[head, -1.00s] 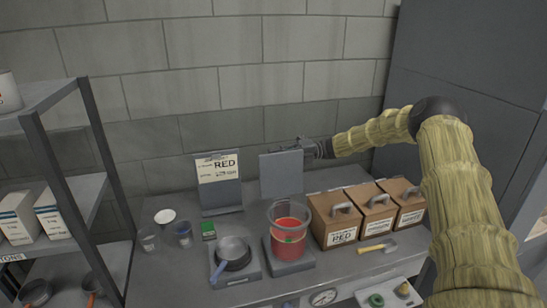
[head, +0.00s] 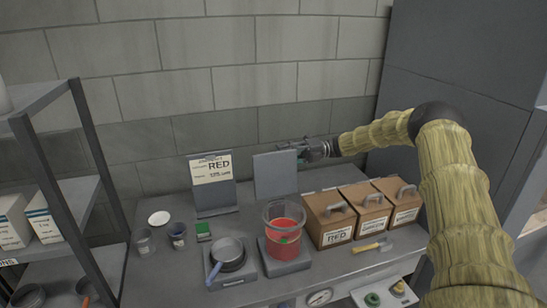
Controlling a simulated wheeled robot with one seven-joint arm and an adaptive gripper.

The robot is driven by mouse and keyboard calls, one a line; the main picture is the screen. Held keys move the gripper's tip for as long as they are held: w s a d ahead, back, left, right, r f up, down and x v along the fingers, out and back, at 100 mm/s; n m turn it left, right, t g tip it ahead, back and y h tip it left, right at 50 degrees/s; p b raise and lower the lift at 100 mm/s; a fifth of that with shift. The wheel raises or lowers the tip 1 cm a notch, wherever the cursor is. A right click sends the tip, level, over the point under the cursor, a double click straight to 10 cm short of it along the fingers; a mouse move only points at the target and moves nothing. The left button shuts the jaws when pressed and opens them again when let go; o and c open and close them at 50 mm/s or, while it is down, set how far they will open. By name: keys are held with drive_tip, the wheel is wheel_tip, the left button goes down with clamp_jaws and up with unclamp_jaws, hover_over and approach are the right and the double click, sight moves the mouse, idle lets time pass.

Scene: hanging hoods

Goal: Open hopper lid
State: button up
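A clear round container (head: 285,232) with red contents and a small green patch inside stands on a grey base on the bench. It looks open at the top. A flat grey panel (head: 275,178) stands upright behind it; I cannot tell whether this is the hopper lid or is joined to the container. My gripper (head: 294,147) is at the panel's upper right corner, reaching in from the right. Its fingers are too small to tell whether they touch or grip the panel.
Brown boxes with grey handles (head: 364,209) stand right of the container, with a yellow-handled tool (head: 368,247) in front. A pan (head: 228,256), cups, a green item (head: 203,230) and a clipboard (head: 213,182) are left. A metal shelf (head: 60,195) stands far left.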

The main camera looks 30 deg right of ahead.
drive_tip(key=s+d, duration=0.1)
drive_tip(key=d, duration=0.5)
drive_tip(key=shift+d, duration=0.3)
drive_tip(key=shift+r, duration=0.1)
drive_tip(key=shift+d, duration=0.2)
drive_tip(key=shift+a, duration=0.1)
